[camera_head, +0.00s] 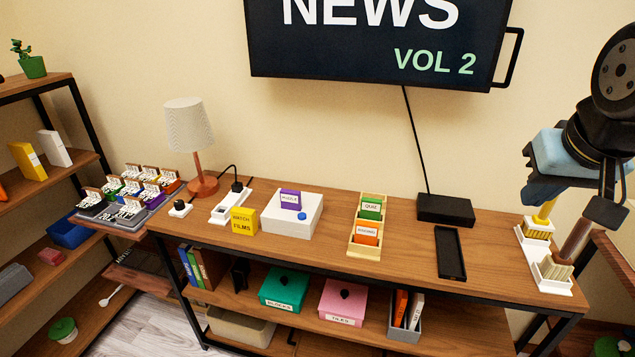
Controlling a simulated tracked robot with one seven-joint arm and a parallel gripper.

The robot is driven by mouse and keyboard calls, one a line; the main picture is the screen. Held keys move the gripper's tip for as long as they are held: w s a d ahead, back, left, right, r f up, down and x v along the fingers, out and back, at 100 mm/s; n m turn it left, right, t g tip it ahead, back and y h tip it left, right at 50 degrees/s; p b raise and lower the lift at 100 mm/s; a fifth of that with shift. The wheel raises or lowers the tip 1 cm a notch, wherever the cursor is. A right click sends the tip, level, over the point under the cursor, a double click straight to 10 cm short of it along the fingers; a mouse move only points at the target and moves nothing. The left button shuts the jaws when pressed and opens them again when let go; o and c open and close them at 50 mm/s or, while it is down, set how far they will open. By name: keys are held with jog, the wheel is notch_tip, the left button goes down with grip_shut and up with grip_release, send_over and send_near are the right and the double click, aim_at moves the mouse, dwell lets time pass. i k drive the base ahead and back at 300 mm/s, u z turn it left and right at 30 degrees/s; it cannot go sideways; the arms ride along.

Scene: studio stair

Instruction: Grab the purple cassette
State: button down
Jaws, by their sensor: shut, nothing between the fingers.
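A small purple cassette (290,199) with a white label stands upright at the top of a white box-like player (293,222), on the middle left of the wooden console top. Its lower edge meets the white top; I cannot tell whether it sits in a slot. My gripper (605,212) is at the far right edge of the picture, above the right end of the console. It is shut and empty, far from the cassette. My arm's own parts hide some of that corner.
A yellow cassette (244,221) stands left of the player. A wooden rack (366,248) holds green and orange cassettes. A lamp (190,135), black box (445,209), black tray (450,254) and white holders (550,283) also stand there. A screen (375,45) hangs above.

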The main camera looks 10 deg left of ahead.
aim_at(290, 200)
jog(key=z, duration=1.6)
jog(key=k, duration=1.35)
jog(key=u, duration=1.4)
jog(key=i, duration=0.35)
jog(key=u, duration=0.2)
